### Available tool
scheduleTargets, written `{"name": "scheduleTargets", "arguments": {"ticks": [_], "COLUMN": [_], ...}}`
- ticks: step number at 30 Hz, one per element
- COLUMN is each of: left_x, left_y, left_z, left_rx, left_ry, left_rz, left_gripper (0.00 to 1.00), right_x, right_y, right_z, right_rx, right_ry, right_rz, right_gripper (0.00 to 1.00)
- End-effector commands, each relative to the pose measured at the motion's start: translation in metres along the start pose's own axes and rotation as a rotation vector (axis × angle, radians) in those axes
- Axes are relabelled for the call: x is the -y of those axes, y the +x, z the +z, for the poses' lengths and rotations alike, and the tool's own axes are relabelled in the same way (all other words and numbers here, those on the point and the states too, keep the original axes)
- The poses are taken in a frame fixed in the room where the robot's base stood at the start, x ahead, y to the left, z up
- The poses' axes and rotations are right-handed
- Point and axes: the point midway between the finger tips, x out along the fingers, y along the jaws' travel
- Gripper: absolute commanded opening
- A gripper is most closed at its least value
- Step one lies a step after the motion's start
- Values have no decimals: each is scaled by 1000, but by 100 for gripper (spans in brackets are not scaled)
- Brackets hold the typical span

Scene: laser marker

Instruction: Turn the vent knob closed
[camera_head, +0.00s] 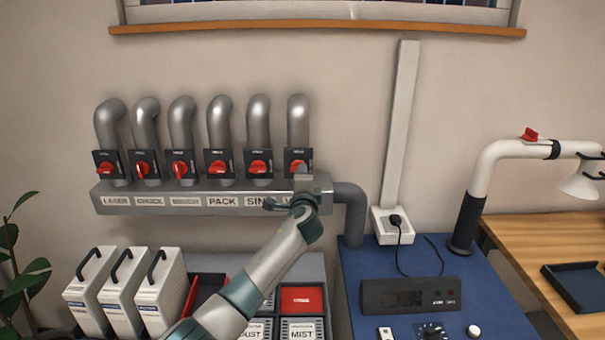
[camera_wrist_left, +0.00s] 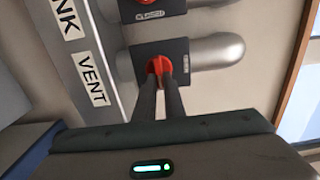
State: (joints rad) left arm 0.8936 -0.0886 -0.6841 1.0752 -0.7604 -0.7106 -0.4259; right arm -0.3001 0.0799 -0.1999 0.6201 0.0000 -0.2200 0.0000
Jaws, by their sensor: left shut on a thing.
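The vent knob (camera_head: 295,167) is the red knob on the rightmost dark valve plate of the pipe row; it also shows in the wrist view (camera_wrist_left: 160,66), beside the VENT label (camera_wrist_left: 91,88). My left gripper (camera_head: 301,172) reaches up to it from below and hides part of the knob and of its label in the head view. In the wrist view the two dark fingers of my left gripper (camera_wrist_left: 161,78) are shut on the red knob, one on each side. The fingers cover much of the knob's handle, so its exact angle is hard to tell. My right gripper is out of view.
Several similar red-knobbed valves, such as the sink valve (camera_head: 259,167), stand in a row to the left on the grey manifold (camera_head: 150,208). A grey pipe (camera_head: 350,205) bends down at its right end.

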Motion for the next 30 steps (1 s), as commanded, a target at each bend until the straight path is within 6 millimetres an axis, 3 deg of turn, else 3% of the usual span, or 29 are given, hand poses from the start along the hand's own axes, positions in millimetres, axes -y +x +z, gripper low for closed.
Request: {"name": "scheduleTargets", "arguments": {"ticks": [11, 12, 14, 15, 30], "left_x": [-2, -2, -1, -1, -1], "left_y": [0, 0, 0, 0, -6], "left_z": [0, 0, 0, 0, 0], "left_rx": [-1, -1, -1, -1, 0], "left_ry": [10, 10, 10, 10, 8], "left_rz": [1, 1, 1, 1, -1], "left_gripper": [0, 12, 26, 28, 28], "right_x": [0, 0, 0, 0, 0], "right_y": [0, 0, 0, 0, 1], "right_z": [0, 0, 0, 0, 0], "right_rx": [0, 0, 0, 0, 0], "right_ry": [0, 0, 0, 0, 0], "right_rz": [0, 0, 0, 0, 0], "right_gripper": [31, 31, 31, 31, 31]}}
